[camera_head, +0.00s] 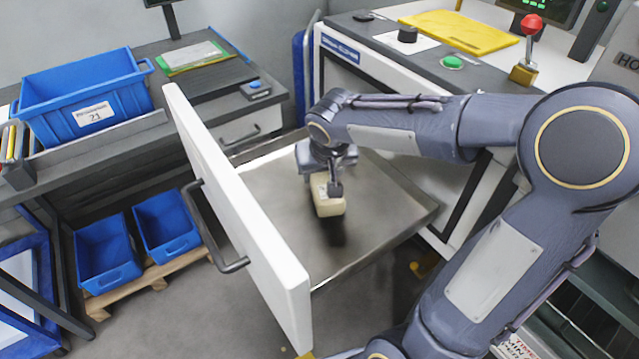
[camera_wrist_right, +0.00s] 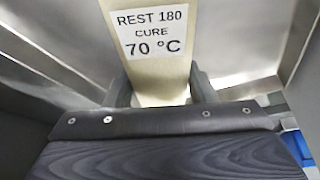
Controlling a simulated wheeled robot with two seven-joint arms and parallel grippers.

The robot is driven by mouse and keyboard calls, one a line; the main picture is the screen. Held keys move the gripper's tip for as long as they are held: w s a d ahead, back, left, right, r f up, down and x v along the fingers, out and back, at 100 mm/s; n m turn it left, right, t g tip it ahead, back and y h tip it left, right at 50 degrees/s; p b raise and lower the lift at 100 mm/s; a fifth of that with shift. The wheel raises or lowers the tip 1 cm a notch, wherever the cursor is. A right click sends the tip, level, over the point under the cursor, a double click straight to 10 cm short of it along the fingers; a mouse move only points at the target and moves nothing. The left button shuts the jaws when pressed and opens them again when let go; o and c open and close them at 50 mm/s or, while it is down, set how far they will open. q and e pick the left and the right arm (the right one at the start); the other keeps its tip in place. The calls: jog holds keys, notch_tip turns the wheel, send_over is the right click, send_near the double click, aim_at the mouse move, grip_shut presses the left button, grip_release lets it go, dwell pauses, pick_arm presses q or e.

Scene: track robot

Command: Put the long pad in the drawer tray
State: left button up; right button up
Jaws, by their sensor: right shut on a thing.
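The long pad (camera_head: 328,205) is a cream block with a white label. In the right wrist view the pad (camera_wrist_right: 150,75) shows its label reading "REST 180 CURE 70 °C". My right gripper (camera_head: 331,188) is shut on the pad, with a finger on each side of it in the wrist view (camera_wrist_right: 162,92). It holds the pad over the drawer tray (camera_head: 265,205), a grey metal tray in the pulled-out drawer. A dark shadow lies on the tray floor just below the pad, which seems a little above it. My left gripper is not in view.
The drawer's white front (camera_head: 240,215) with its dark handle (camera_head: 215,230) stands left of the tray. A blue bin marked 21 (camera_head: 85,95) sits on the left bench. Two blue bins (camera_head: 105,255) stand on a pallet. The tray floor around the pad looks clear.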

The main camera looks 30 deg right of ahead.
jog(key=shift+w+d+f, duration=0.15)
jog(key=shift+w+f, duration=0.55)
jog(key=shift+f, duration=0.15)
notch_tip(320, 180, down, 3)
jog(key=shift+w+f+b, duration=0.1)
jog(key=shift+b, duration=0.3)
jog(key=shift+f, duration=0.15)
jog(key=o, duration=1)
